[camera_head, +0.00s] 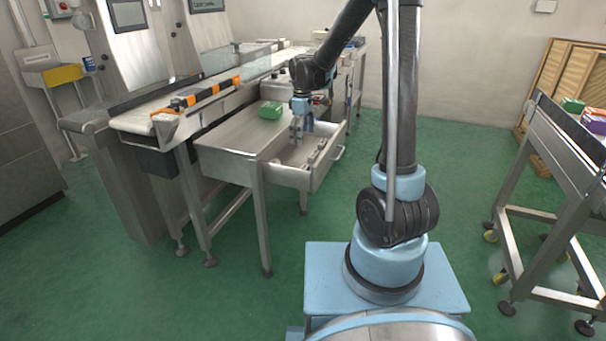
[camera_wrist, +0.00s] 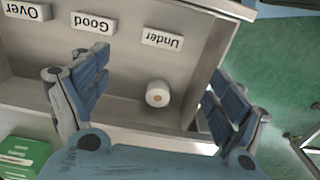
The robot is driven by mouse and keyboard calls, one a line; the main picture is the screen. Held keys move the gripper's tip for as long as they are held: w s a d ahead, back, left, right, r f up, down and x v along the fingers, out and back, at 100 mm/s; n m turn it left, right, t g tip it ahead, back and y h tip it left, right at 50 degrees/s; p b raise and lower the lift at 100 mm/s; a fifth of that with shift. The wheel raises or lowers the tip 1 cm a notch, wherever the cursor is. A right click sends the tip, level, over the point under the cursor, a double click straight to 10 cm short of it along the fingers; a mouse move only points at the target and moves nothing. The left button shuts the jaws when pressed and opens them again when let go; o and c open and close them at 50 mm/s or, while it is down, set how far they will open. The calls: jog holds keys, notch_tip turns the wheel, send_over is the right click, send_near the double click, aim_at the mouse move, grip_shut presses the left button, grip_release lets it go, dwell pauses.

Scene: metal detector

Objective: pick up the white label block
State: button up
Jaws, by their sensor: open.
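White label blocks lie along one side of the open metal drawer, with upside-down lettering in the wrist view: "Over" (camera_wrist: 27,10), "Good" (camera_wrist: 93,22) and "Under" (camera_wrist: 162,38). A short white cylinder (camera_wrist: 158,94) with a brownish centre sits apart from them on the drawer floor. My gripper (camera_wrist: 158,72) is open and empty, its blue fingers spread on either side of the cylinder and the "Under" block in that picture. In the head view my gripper (camera_head: 298,129) points down into the drawer (camera_head: 329,164); the blocks are too small to tell apart there.
A green box (camera_head: 271,110) rests on the metal top beside the drawer, and shows at lower left in the wrist view (camera_wrist: 22,156). The drawer walls stand close around my gripper. A conveyor (camera_head: 150,117) runs behind. A second table (camera_head: 565,135) stands at right; green floor lies between.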

send_over(301, 167)
jog(key=f, duration=0.9)
jog(key=shift+s+d+f, duration=0.25)
jog(key=shift+d, duration=0.1)
jog(key=shift+a+f, duration=0.15)
jog(key=shift+f, duration=0.8)
jog(key=shift+a+f, duration=0.15)
jog(key=shift+f, duration=1.5)
jog(key=shift+c, duration=0.5)
jog(key=c, duration=1)
